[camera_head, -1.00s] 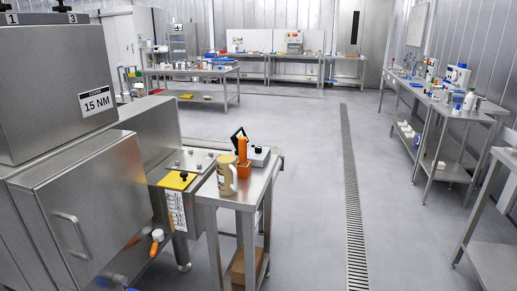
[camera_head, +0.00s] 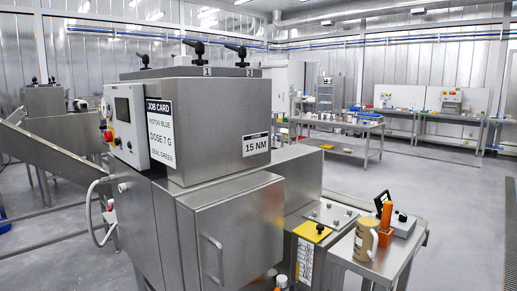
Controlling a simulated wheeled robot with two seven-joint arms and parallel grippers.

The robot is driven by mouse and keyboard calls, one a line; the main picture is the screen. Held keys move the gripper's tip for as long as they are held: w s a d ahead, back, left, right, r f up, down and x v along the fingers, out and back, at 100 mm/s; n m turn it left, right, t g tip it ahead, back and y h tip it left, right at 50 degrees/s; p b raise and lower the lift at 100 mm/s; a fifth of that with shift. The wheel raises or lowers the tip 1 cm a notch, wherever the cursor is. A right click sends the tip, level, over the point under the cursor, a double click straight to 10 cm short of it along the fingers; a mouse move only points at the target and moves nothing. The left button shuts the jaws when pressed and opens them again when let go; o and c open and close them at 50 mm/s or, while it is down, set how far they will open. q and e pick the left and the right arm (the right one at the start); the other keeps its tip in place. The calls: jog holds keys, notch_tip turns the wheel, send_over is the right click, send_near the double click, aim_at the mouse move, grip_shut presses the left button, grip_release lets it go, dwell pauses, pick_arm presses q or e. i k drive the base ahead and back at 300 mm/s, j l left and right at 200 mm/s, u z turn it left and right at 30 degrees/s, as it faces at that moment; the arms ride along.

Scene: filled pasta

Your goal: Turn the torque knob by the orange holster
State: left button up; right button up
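The orange holster (camera_head: 385,217) stands upright on a small steel side table at the lower right. Just right of it is a low light-grey box (camera_head: 405,227) with a small black knob (camera_head: 402,216) on top, which looks like the torque knob. Neither of my grippers is in view.
A large steel machine (camera_head: 230,225) fills the middle, with a job card, a "15 NM" label and black clamp knobs on top. Open floor (camera_head: 462,215) lies right of the table.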

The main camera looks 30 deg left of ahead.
aim_at(403, 218)
jog(key=i+j+z, duration=0.1)
jog(key=i+z, duration=0.2)
jog(key=i+j+z, duration=0.35)
jog(key=i, duration=0.15)
jog(key=i+j+z, duration=0.15)
jog(key=i+z, duration=0.15)
jog(key=i, duration=0.05)
